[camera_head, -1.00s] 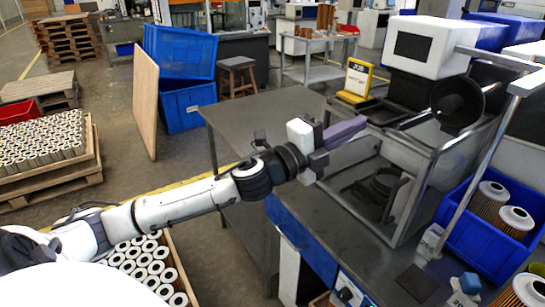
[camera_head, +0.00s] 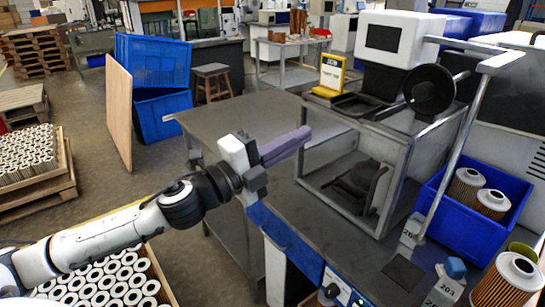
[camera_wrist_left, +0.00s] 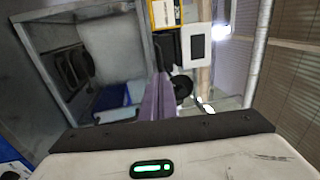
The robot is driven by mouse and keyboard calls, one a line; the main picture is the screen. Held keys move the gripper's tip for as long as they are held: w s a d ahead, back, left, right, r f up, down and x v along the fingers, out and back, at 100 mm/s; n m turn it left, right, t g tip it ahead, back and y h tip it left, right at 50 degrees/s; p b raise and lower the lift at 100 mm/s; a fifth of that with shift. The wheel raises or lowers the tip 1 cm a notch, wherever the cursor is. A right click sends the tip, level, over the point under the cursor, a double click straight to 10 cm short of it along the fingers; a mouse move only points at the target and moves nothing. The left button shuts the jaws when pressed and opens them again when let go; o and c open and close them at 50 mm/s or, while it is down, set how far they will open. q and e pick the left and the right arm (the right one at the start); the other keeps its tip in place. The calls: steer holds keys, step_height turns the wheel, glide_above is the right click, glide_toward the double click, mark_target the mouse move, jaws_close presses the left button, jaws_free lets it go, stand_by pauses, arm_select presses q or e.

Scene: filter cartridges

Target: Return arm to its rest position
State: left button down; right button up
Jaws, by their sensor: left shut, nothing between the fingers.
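My left arm comes in from the lower left in the head view. My left gripper (camera_head: 304,134) has long purple fingers, which lie together and hold nothing. The gripper is in the air over the front part of the grey worktable (camera_head: 225,117), left of the metal-framed box. The purple fingers also show in the left wrist view (camera_wrist_left: 155,100), closed together and pointing toward the metal-framed box and the white machine. My right arm and gripper are not in view.
The metal-framed box (camera_head: 388,127) stands right of the gripper. A yellow sign (camera_head: 331,72) and white machine (camera_head: 397,34) stand behind. A blue bin (camera_head: 466,235) holds filter cartridges at right. Crates of cartridges (camera_head: 35,157) stand left.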

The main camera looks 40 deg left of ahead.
arm_select(q)
steer(key=shift+b+v, duration=0.45)
steer(key=shift+v, duration=2.05)
steer(key=s+a+f+n+g+y, duration=0.1)
steer(key=s+f+n+g+y, duration=0.15)
steer(key=f+n, duration=0.75)
steer(key=s+f+n+g+y, duration=0.2)
steer(key=s+f+n+y, duration=0.1)
steer(key=f, duration=1.5)
steer(key=s+d+f+n+g, duration=0.3)
steer(key=s+d+f, duration=0.3)
steer(key=s+f, duration=0.1)
steer(key=s+d+f+n+g+h, duration=0.1)
steer(key=s+d+f+n+g, duration=0.2)
steer(key=s+d+f, duration=0.3)
step_height(320, 180, down, 5)
steer(key=shift+s+d+r+n, duration=0.2)
steer(key=shift+s+d+n, duration=0.2)
steer(key=shift+d, duration=0.2)
